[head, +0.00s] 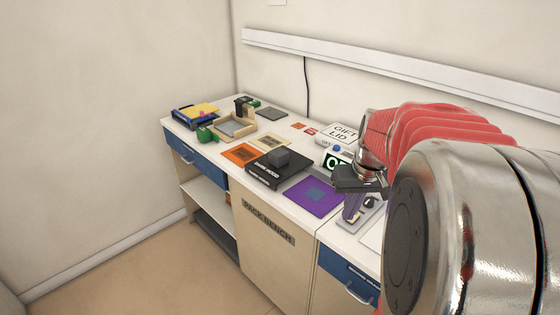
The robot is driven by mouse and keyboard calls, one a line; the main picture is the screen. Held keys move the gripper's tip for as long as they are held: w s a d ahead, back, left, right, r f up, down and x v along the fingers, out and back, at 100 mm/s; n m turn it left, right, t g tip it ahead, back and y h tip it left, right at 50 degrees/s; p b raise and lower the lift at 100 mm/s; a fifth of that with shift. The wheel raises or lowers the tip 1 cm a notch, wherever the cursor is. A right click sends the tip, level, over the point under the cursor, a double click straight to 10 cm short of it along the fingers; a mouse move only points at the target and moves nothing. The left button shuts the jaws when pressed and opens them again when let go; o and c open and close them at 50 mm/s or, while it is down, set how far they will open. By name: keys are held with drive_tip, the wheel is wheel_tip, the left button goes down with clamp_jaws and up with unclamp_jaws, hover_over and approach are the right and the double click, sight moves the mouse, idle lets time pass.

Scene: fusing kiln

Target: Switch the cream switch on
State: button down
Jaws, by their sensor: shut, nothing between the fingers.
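I cannot make out a cream switch for certain in the head view. A pale plate or fitting (373,203) lies on the bench just right of my gripper (351,210), partly hidden by my arm; what it is cannot be told. My gripper is shut and empty, pointing down over the right part of the bench beside the purple mat (305,195). Whether its tips touch anything below is unclear.
A white bench (322,229) runs along the wall. A black box lettered HOOD (262,176), a white box lettered GIFT LID (342,132) and a green-lit display (332,161) stand near my gripper. Orange sheets, a wooden tray (252,127) and green items crowd the far end.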

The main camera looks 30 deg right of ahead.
drive_tip(key=w+d+r+n+t, duration=0.1)
drive_tip(key=w+d+n, duration=0.4)
drive_tip(key=d, duration=0.7)
drive_tip(key=r+n, duration=0.1)
drive_tip(key=n, duration=0.1)
drive_tip(key=shift+w+d+r+n+y, duration=0.15)
drive_tip(key=shift+w+d+n+y, duration=0.05)
drive_tip(key=shift+n+y, duration=0.2)
hover_over(357, 214)
wheel_tip(357, 214, down, 12)
drive_tip(key=shift+s+a, duration=0.1)
drive_tip(key=shift+s, duration=0.05)
drive_tip(key=shift+f, duration=0.75)
